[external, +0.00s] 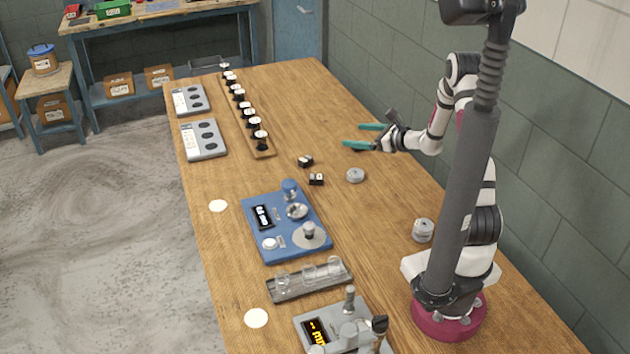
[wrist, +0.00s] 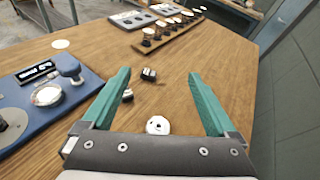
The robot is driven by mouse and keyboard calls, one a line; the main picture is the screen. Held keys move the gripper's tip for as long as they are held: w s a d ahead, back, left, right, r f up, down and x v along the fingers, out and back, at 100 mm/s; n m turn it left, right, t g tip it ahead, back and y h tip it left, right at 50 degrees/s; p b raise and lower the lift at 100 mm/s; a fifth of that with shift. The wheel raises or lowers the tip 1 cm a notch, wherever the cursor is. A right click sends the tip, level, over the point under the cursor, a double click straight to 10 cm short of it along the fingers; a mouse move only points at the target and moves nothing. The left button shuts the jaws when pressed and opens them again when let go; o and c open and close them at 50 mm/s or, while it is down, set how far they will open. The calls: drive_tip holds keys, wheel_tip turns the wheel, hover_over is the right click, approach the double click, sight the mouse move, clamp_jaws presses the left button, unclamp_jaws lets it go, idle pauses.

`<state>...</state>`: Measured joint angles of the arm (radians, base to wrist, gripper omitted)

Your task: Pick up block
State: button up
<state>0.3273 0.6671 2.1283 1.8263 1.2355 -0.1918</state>
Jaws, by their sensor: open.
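Two small dark blocks with pale tops lie on the wooden table. One block (external: 305,161) is slightly farther back, and the other block (external: 316,179) is just in front of it. In the wrist view one block (wrist: 149,74) shows between my fingertips, and the other (wrist: 127,95) is partly hidden by the left finger. I cannot tell which block the task means. My gripper (external: 352,135) has teal fingers, spread open and empty. It is above the table, to the right of the blocks and apart from them. It also shows in the wrist view (wrist: 158,73).
A wooden rack (external: 264,154) with several black-and-white pieces is behind. Two grey panels (external: 204,151) are at left. A wall runs along the right.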

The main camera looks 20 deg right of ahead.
sight(361, 152)
drive_tip(key=d+f+m+h, duration=0.2)
drive_tip(key=d+f, duration=0.1)
drive_tip(key=w+d+f+m+h, duration=0.1)
drive_tip(key=d+f+m+h, duration=0.1)
drive_tip(key=d+f, duration=0.1)
drive_tip(key=w+d+f+m+t+h, duration=0.1)
drive_tip(key=d+f+m, duration=0.1)
drive_tip(key=d+f, duration=0.2)
drive_tip(key=shift+w+d+m+h, duration=0.15)
drive_tip(key=shift+d+m+h, duration=0.15)
drive_tip(key=shift+d+h, duration=0.1)
drive_tip(key=x, duration=1.5)
drive_tip(key=shift+d, duration=0.2)
clamp_jaws()
